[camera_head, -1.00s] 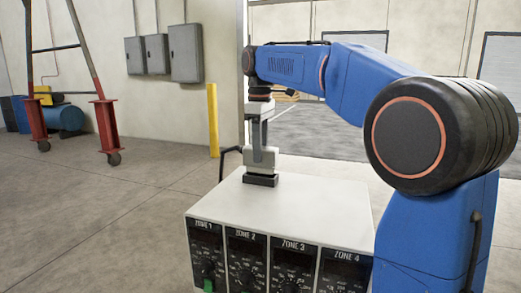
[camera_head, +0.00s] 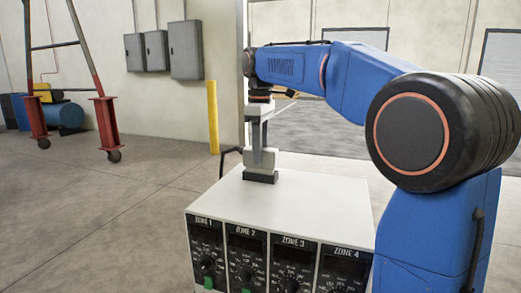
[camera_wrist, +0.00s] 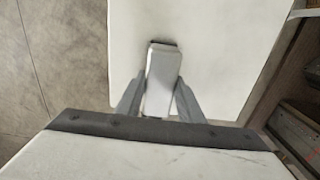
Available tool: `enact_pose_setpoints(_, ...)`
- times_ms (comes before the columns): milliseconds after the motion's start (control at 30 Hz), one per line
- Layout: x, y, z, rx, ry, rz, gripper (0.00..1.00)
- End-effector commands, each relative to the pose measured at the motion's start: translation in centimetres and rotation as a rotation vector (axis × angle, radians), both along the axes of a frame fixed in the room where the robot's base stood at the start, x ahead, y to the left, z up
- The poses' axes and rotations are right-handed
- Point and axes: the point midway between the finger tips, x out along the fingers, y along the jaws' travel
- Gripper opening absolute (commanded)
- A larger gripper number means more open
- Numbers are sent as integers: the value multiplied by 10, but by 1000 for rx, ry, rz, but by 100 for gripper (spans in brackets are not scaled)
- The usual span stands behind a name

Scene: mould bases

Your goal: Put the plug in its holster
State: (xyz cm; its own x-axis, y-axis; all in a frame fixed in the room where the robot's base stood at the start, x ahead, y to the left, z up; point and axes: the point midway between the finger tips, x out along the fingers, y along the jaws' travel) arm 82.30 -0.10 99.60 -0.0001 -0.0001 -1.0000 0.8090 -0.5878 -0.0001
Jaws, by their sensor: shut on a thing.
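My gripper (camera_head: 257,158) is above the white top of the control cabinet and shut on the plug (camera_head: 263,162), a pale grey block. A black cable bends away from the plug to the left. A dark, low base, which looks like the holster (camera_head: 261,178), is on the cabinet top directly under the plug. In the wrist view the plug (camera_wrist: 162,80) sits between the two grey fingers of my gripper (camera_wrist: 160,95), with a dark edge at its far end. I cannot tell how deep the plug sits in the dark base.
The control cabinet (camera_head: 310,200) has a clear white top and several zone panels with knobs on its front. A yellow post (camera_head: 212,118) and a red-legged frame (camera_head: 107,125) stand behind to the left. Open floor lies left of the cabinet.

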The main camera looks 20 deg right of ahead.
Motion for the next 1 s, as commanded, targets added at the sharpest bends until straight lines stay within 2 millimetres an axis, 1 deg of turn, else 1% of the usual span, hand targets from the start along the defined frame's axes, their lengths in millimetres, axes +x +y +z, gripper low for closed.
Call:
enact_pose_setpoints(367,0,0,0,0,-1,0,0)
enact_pose_setpoints(800,0,0,-9,0,0,0,0)
enact_pose_setpoints(1000,0,0,-10,-1,-1,0,0)
